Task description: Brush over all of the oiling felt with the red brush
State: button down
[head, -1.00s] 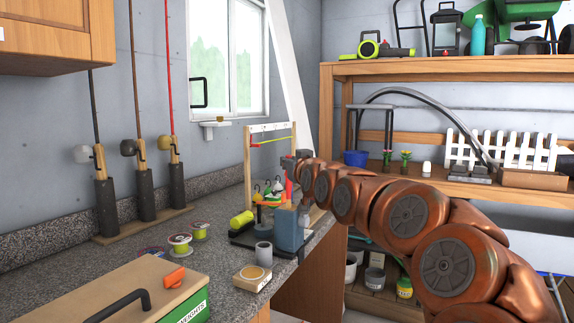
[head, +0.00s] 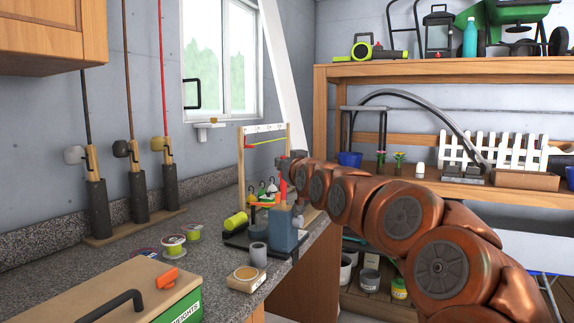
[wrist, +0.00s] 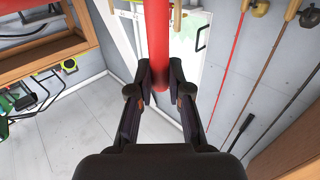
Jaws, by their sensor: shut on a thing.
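My gripper (head: 284,164) is shut on the red brush (head: 283,187), over the back of the worktop. In the wrist view my gripper (wrist: 160,85) has the brush's red shaft (wrist: 157,40) between its fingertips. The brush hangs roughly upright in the head view, and its lower end is hidden behind the blue-grey container (head: 284,232). A small wooden block with a round tan pad (head: 246,272) sits near the worktop's front edge, apart from the brush. It may be the oiling felt, but I cannot tell for sure.
A wooden frame with lures (head: 241,175) stands close behind the brush. A grey roll (head: 258,254), a yellow-green cylinder (head: 236,221) and line spools (head: 174,246) lie nearby. A box with a black handle (head: 140,292) fills the front left. Rods stand at the wall.

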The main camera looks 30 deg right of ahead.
jog(key=shift+w+a, duration=0.4)
jog(key=shift+w, duration=0.3)
jog(key=shift+w+a, duration=0.3)
jog(key=shift+w, duration=0.1)
jog(key=shift+r, duration=0.1)
notch_tip(320, 180, up, 7)
jog(key=p, duration=0.3)
dwell(0.6)
jog(key=shift+a, duration=0.1)
dwell(0.3)
